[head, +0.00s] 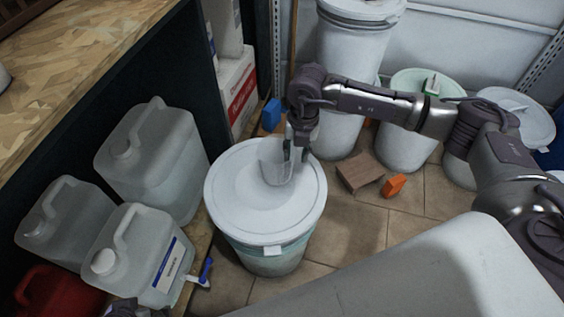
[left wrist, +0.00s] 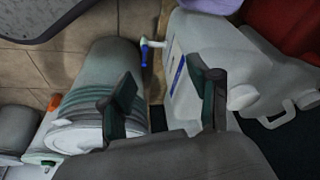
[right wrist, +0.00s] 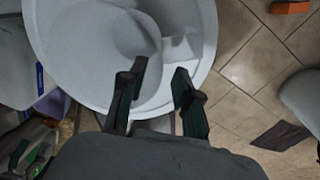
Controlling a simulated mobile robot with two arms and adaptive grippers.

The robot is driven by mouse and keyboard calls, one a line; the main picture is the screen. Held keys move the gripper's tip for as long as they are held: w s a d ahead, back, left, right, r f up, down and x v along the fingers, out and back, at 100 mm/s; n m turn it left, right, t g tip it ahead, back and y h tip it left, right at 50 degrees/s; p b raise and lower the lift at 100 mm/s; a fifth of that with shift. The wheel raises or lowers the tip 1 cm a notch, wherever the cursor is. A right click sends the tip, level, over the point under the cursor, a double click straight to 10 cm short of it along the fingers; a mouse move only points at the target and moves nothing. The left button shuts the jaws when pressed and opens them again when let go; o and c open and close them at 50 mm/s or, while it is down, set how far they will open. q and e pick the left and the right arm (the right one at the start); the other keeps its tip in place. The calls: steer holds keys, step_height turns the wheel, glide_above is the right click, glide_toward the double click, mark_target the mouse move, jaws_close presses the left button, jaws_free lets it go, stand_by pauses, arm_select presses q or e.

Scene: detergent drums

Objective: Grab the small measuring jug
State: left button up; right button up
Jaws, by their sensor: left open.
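The small measuring jug (head: 275,168) is pale and translucent and stands on the white lid of the front drum (head: 235,190). In the right wrist view the jug (right wrist: 181,50) shows faintly against the lid, just beyond the fingertips. My right gripper (head: 296,152) points down at the jug's right side in the head view. Its fingers (right wrist: 160,82) are apart in the right wrist view; I cannot tell whether they touch the jug. My left gripper (left wrist: 168,95) is open and empty, with a drum and a white canister beyond it.
White canisters (head: 150,160) stand left of the drum, one with a blue tap (head: 205,270). A red canister (head: 50,295) is at the lower left. More drums (head: 405,135) stand behind. A brown block (head: 360,172) and an orange block (head: 394,186) lie on the tiled floor.

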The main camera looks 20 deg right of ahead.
mark_target(283, 160)
step_height(283, 160, down, 4)
steer(key=shift+w+a+r+b, duration=0.1)
steer(key=shift+r+b, duration=0.1)
steer(key=shift+b, duration=0.1)
jaws_close()
steer(key=shift+r, duration=0.15)
